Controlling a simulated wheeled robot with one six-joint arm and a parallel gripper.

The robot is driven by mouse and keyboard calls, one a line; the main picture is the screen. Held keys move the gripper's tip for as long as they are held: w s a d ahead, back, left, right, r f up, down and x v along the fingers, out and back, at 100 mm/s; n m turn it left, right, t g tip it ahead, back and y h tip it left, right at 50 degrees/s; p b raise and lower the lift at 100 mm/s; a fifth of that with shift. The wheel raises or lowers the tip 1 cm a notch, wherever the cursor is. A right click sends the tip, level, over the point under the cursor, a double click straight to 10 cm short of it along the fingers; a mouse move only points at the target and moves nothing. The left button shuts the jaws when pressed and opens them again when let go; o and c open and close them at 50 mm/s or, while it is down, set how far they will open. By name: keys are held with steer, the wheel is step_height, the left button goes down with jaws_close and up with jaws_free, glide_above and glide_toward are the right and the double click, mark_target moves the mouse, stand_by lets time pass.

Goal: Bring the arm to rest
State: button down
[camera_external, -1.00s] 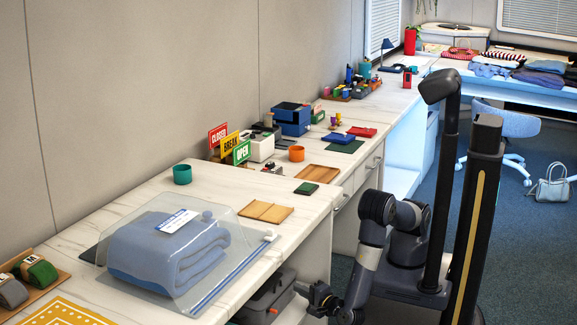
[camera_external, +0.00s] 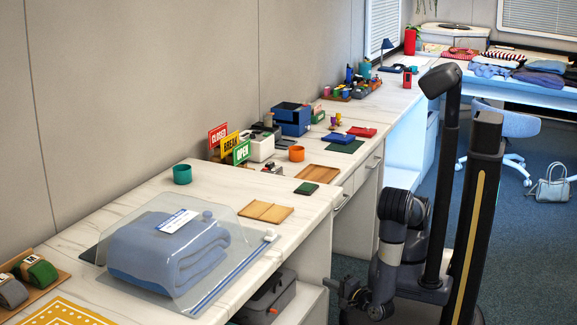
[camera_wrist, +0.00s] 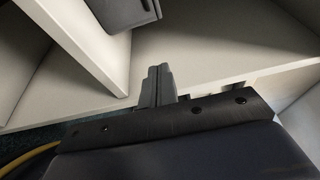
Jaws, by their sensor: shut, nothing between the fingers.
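My arm hangs folded low beside my column in the external view, to the right of the counter. My gripper (camera_external: 347,290) is below the counter top, close to the open shelf space under it. In the wrist view my gripper (camera_wrist: 157,72) has its two fingers together with nothing between them. Pale shelf boards lie beyond the fingertips there.
A dark grey bin (camera_external: 268,300) stands on the shelf under the counter; a grey box corner (camera_wrist: 125,12) shows in the wrist view. The counter (camera_external: 318,200) carries a blue folded cloth in a clear bag (camera_external: 165,255).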

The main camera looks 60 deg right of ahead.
steer(key=shift+v, duration=1.15)
steer(key=c, duration=2.2)
jaws_free()
